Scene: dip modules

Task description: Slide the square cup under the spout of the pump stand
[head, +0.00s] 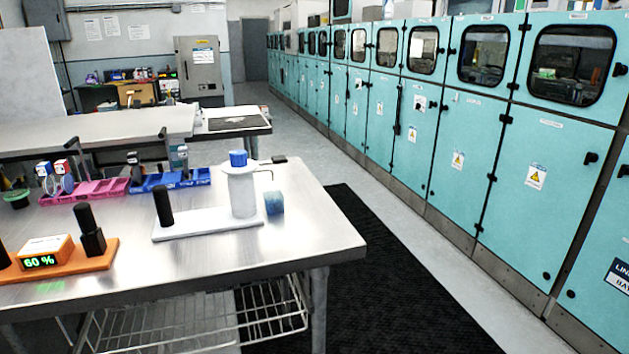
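The pump stand (200,226) is a flat white plate on the metal table. It carries a black upright post (163,206) at the left and a white bottle (243,193) with a blue top (238,158) at the right. A thin spout (265,166) reaches right from the bottle's top and bends down. A small blue square cup (274,203) stands on the table just right of the bottle, near the spout's end. I cannot tell whether it is exactly below the spout tip. Neither of my grippers is in view.
An orange base (90,258) with black posts and a "60 %" display stands at the table's front left. Pink trays (88,191) and blue trays (170,180) lie behind. The table (320,238) is clear right of the cup. A dark object (279,159) lies at the back edge.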

